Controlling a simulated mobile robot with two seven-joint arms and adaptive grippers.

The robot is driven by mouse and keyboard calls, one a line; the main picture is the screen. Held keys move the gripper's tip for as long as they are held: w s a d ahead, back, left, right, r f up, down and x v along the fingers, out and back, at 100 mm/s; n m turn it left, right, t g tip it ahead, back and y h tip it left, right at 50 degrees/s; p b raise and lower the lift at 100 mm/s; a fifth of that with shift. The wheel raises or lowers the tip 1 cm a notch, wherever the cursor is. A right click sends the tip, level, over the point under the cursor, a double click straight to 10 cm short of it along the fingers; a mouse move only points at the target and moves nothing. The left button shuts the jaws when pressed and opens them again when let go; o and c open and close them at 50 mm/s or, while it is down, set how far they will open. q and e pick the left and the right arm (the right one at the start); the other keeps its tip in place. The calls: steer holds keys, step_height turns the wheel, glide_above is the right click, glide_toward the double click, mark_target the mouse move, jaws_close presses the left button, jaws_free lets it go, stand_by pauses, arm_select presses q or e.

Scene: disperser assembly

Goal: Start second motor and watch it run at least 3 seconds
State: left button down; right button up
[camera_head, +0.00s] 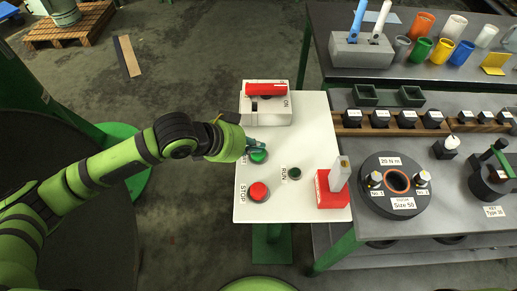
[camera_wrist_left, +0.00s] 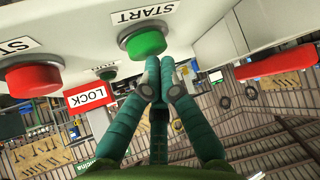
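The white control panel (camera_head: 300,130) holds a green START button (camera_head: 258,156), a red STOP button (camera_head: 258,192) and a small dark green RUN lamp (camera_head: 295,173), which looks unlit. My left gripper (camera_head: 252,146) is right at the START button. In the left wrist view, its fingertips (camera_wrist_left: 160,75) are together, empty, just beside the green START button (camera_wrist_left: 146,42); I cannot tell whether they touch it. The red STOP button (camera_wrist_left: 34,80) shows at the left there. A round black motor (camera_head: 363,193), marked Size 50, sits on the grey bench. My right gripper is out of view.
A switch box (camera_head: 282,114) with a red handle (camera_head: 266,88) stands at the panel's back. A red LOCK block (camera_head: 327,197) stands at its right front corner. The grey bench (camera_head: 345,265) at the right carries labelled parts and coloured cups.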

arm_select(q)
steer(key=shift+s+f, duration=0.1)
steer(key=shift+f, duration=0.5)
stand_by(0.4)
steer(key=shift+r, duration=0.1)
steer(key=shift+r+p, duration=1.25)
steer(key=shift+p, duration=0.05)
step_height(320, 180, up, 5)
steer(key=p, duration=0.5)
steer(key=shift+r+p, duration=0.1)
steer(key=shift+p, duration=0.25)
